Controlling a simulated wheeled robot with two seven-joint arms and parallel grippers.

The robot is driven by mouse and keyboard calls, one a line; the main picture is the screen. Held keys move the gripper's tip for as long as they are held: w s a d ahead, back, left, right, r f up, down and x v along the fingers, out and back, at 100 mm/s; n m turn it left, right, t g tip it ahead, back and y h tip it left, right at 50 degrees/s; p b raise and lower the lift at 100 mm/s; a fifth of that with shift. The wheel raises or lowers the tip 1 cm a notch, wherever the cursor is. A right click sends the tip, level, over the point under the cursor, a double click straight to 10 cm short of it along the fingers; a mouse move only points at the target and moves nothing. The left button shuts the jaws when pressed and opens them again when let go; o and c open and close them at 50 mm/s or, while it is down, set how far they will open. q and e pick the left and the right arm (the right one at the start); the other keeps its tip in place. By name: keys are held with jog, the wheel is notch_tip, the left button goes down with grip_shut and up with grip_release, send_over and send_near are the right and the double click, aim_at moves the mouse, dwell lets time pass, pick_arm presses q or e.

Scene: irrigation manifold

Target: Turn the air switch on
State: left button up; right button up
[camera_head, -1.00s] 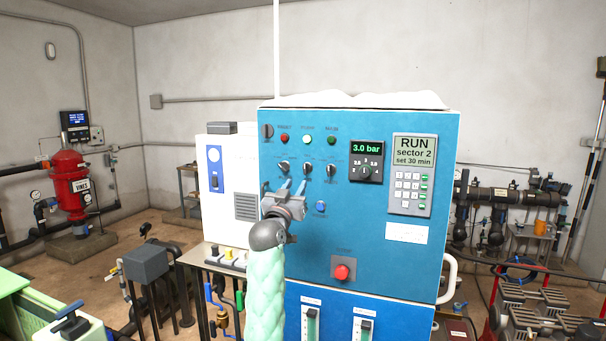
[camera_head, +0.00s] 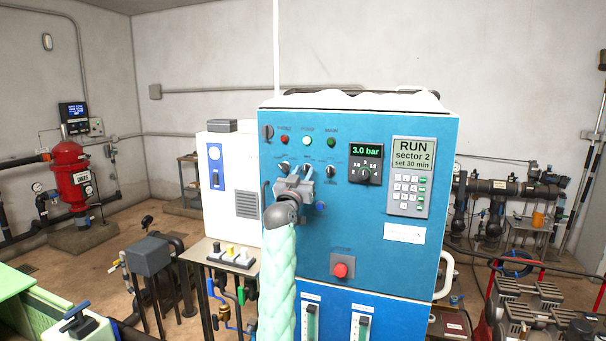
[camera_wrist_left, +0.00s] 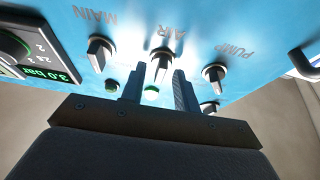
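The air switch (camera_wrist_left: 162,64) is a dark rotary knob under the label AIR, which reads upside down in the left wrist view. In the head view it is the middle knob (camera_head: 307,169) of a row of three on the blue cabinet, partly behind the fingers. My left gripper (camera_wrist_left: 159,74) is open, its two fingers on either side of the knob in the picture. Contact cannot be told. In the head view the left gripper (camera_head: 301,174) is up against the panel. My right gripper is not in view.
The MAIN knob (camera_wrist_left: 100,52) and PUMP knob (camera_wrist_left: 214,74) flank the air switch closely. A lit lamp (camera_head: 307,141) is above it. The pressure display (camera_head: 366,164), keypad (camera_head: 409,192) and red button (camera_head: 341,269) share the panel. A white box (camera_head: 230,170) stands to the left.

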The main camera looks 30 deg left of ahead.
pick_arm(q)
grip_shut()
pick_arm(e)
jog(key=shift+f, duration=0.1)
